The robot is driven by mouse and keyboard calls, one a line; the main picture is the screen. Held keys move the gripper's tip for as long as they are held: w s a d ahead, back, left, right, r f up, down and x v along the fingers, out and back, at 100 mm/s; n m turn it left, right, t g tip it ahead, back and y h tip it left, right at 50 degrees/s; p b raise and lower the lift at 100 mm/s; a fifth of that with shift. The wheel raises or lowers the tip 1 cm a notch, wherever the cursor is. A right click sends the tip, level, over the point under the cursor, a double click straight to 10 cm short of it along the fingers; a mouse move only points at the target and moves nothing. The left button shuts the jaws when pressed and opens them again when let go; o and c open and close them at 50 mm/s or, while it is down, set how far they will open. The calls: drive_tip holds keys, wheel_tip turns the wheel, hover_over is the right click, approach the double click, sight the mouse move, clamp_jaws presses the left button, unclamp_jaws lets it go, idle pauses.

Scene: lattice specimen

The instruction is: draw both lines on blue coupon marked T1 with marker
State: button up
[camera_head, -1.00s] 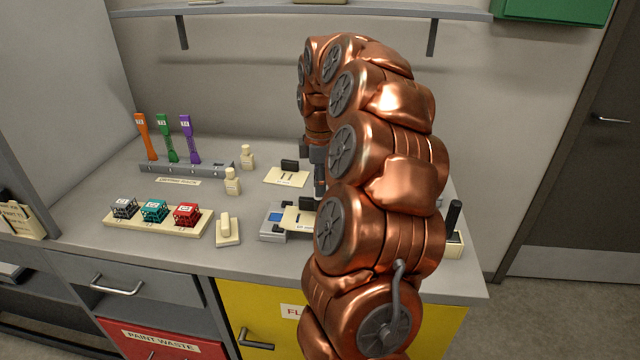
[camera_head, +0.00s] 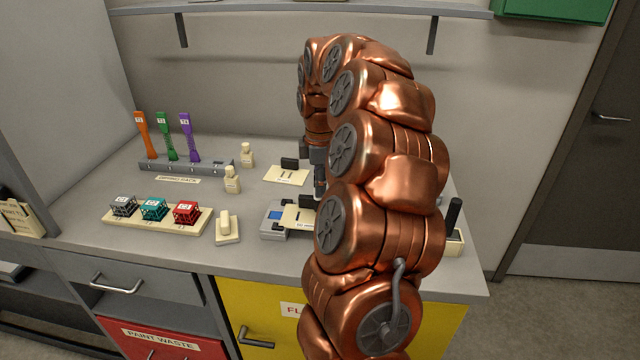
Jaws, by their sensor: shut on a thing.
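My gripper (camera_head: 320,188) points down over the counter, mostly hidden behind my copper arm. It is shut, seemingly on the black block (camera_head: 307,201) of a cream plate (camera_head: 293,217), though the contact is hidden. The plate lies over the right part of a grey fixture (camera_head: 267,232). A blue patch (camera_head: 275,214) shows at the fixture's left, probably the blue coupon; no T1 mark or lines can be read. A dark upright stick (camera_head: 454,213), possibly the marker, stands in a cream holder (camera_head: 455,246) right of my arm.
Another cream plate (camera_head: 273,177) with a black block lies behind the fixture. Orange, green and purple upright pieces stand in a grey rack (camera_head: 160,168). A cream tray (camera_head: 199,228) holds grey, teal and red lattice cubes. Cream pieces (camera_head: 232,181) stand nearby. Counter between rack and tray is mostly clear.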

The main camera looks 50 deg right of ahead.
drive_tip(key=shift+s+a+f+b, duration=0.1)
drive_tip(key=shift+s+a+b, duration=0.45)
drive_tip(key=shift+a, duration=0.3)
idle(1.5)
idle(0.3)
wheel_tip(320, 180, up, 4)
drive_tip(key=shift+f+p, duration=0.15)
drive_tip(key=shift+p, duration=0.7)
drive_tip(key=shift+d+f, duration=0.1)
drive_tip(key=shift+f, duration=0.05)
drive_tip(key=shift+w+d+f, duration=0.3)
drive_tip(key=shift+d+f, duration=0.1)
drive_tip(key=shift+f, duration=0.15)
drive_tip(key=shift+w+d+f, duration=0.3)
drive_tip(key=shift+d+f, duration=0.05)
drive_tip(key=shift+f, duration=0.15)
drive_tip(key=shift+f, duration=0.6)
idle(0.8)
drive_tip(key=shift+s+a+b, duration=0.45)
drive_tip(key=shift+a+b, duration=0.1)
idle(1.1)
